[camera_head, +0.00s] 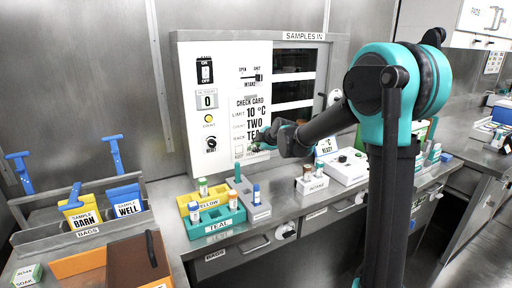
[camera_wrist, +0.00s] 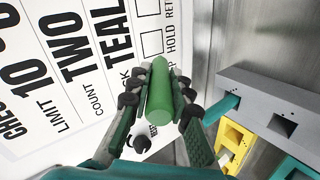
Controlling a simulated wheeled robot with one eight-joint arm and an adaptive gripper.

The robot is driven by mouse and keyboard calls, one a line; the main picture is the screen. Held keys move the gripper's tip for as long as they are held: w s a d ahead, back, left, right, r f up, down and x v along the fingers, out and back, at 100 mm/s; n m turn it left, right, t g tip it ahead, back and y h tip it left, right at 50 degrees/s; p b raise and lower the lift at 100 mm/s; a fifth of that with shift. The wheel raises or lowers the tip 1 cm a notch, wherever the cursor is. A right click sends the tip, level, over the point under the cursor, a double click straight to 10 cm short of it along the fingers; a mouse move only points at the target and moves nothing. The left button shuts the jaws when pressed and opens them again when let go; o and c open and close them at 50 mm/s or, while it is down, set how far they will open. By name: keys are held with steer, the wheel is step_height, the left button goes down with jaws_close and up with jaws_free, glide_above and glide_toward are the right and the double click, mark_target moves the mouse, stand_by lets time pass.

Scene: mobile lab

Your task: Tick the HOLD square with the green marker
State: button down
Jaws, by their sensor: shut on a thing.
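The check card (camera_head: 254,106) hangs upright on the sample cabinet's front, reading limit 10 °C, count two, rack teal. In the wrist view the card (camera_wrist: 62,72) fills the left side. The HOLD square (camera_wrist: 151,43) shows just beyond the green marker (camera_wrist: 160,92), with another square above it; I see no mark in either. My gripper (camera_wrist: 160,103) is shut around the marker, which points toward the card. The marker's tip is hidden, so I cannot tell whether it touches. In the head view my gripper (camera_head: 283,140) is at the card's lower right.
A grey block (camera_wrist: 262,98) with holes stands right of the gripper in the wrist view. Below the card on the bench are a yellow rack (camera_head: 186,203) and a teal rack (camera_head: 218,228) with vials.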

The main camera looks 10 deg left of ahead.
steer(key=shift+w+a, duration=0.35)
steer(key=shift+w, duration=0.2)
steer(key=shift+d, duration=0.1)
steer(key=shift+w+d, duration=0.55)
steer(key=shift+d, duration=0.25)
steer(key=shift+w+d, duration=0.5)
steer(key=shift+d, duration=0.3)
steer(key=shift+a, duration=0.1)
steer(key=shift+s+a, duration=0.55)
steer(key=shift+a, duration=0.25)
steer(key=shift+s+a, duration=0.55)
steer(key=shift+a, duration=0.25)
steer(key=shift+s+d, duration=0.55)
steer(key=shift+s, duration=0.25)
steer(key=shift+s+d, duration=0.55)
steer(key=shift+s, duration=0.3)
steer(key=shift+s+d, duration=0.55)
steer(key=shift+s, duration=0.25)
